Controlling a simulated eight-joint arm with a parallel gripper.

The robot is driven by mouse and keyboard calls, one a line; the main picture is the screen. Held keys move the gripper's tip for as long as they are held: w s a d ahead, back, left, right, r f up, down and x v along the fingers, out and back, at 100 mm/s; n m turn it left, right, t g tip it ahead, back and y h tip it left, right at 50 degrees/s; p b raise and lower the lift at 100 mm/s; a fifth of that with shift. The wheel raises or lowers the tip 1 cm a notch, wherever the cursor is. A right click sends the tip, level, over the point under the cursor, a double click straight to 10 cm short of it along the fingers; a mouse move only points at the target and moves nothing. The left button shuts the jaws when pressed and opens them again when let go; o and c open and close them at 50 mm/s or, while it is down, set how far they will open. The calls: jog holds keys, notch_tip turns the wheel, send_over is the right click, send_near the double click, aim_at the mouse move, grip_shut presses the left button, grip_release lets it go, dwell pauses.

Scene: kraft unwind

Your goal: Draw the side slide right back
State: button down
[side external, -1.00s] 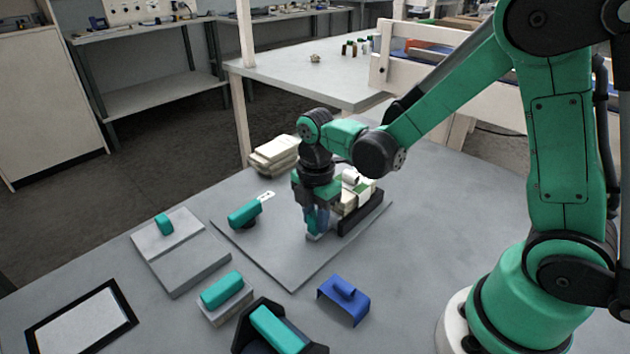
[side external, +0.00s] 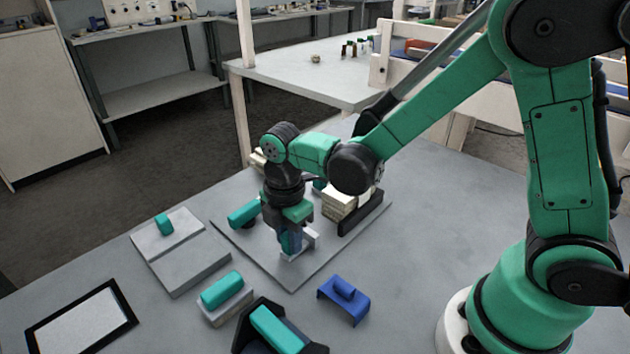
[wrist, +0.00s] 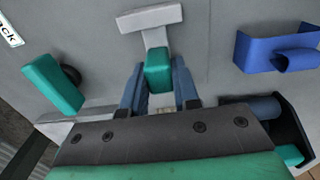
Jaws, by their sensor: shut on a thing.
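The side slide, a pale grey T-shaped piece (wrist: 150,18) with a teal grip block (wrist: 158,72), lies on the grey base plate (side external: 297,276). My gripper (side external: 291,246) points down over the plate. In the wrist view its blue fingers (wrist: 159,90) stand on both sides of the teal block, shut on it. In the side view only a pale edge of the slide (side external: 309,241) shows beside the fingers. The slide stands apart from the cream stack (side external: 342,203) and its black fence (side external: 362,213). The slide's near end is hidden by my gripper.
A teal lever (side external: 243,213) with a black pivot stands left on the plate. A blue bracket (side external: 344,299), a teal-handled block (side external: 225,299), a black cradle (side external: 262,345) and a grey stepped board (side external: 183,259) sit nearby. Plain table lies to the right.

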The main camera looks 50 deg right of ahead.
aim_at(287, 235)
jog(key=c, duration=0.6)
grip_release()
jog(key=shift+a, duration=0.15)
jog(key=shift+c, duration=0.2)
jog(key=shift+r, duration=0.1)
jog(key=shift+r, duration=2.75)
jog(key=s+d+r+m+t, duration=0.5)
jog(key=d+m+t, duration=0.2)
jog(key=m, duration=1.1)
